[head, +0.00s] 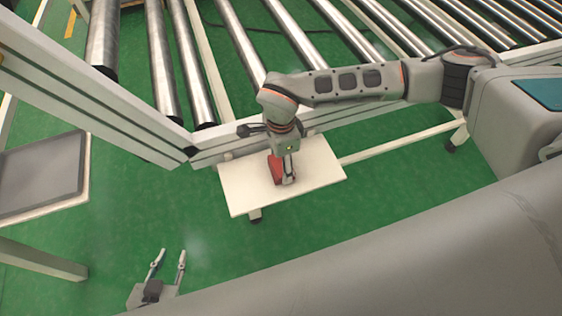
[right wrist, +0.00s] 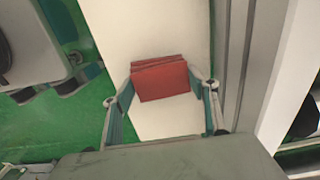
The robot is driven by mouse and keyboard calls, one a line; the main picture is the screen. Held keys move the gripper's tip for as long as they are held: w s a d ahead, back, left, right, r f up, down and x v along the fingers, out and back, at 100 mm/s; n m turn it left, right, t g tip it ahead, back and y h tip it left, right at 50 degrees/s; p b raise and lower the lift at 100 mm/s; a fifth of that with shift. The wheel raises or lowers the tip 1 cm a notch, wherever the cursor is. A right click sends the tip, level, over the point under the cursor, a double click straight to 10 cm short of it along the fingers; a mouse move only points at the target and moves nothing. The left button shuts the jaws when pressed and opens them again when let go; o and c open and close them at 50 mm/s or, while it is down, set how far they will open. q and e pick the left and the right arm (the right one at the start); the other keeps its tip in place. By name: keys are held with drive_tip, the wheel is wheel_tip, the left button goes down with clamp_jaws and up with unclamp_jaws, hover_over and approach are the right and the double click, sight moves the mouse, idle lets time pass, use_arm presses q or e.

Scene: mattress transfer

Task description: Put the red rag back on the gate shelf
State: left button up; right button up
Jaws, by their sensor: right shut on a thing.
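The red rag (head: 275,169) is folded and sits between the fingers of my right gripper (head: 283,181), which is shut on it. In the right wrist view the rag (right wrist: 160,80) shows between the two fingers, with the white shelf behind it. The gate shelf (head: 322,166) is a white board beside the metal frame. The rag is over the shelf's middle; I cannot tell whether it touches the board. My left gripper (head: 172,255) is open and empty at the lower left, above the green floor and away from the shelf.
Roller conveyors (head: 160,60) with a pale metal frame (head: 100,100) run along the back, close behind the shelf. A grey-topped table (head: 40,178) stands at the left. The shelf's board is bare around the rag. Green floor (head: 130,215) is open between the table and shelf.

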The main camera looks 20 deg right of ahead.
sight(281, 165)
drive_tip(key=o, duration=1.2)
drive_tip(key=shift+f, duration=0.15)
drive_tip(key=shift+c, duration=0.2)
drive_tip(key=shift+r, duration=0.45)
use_arm(q)
drive_tip(key=shift+s+d+r+p, duration=0.2)
drive_tip(key=shift+r+p, duration=0.05)
drive_tip(key=shift+p, duration=0.35)
use_arm(e)
wheel_tip(281, 165, up, 12)
drive_tip(key=shift+f, duration=0.25)
use_arm(q)
drive_tip(key=shift+w+r, duration=0.1)
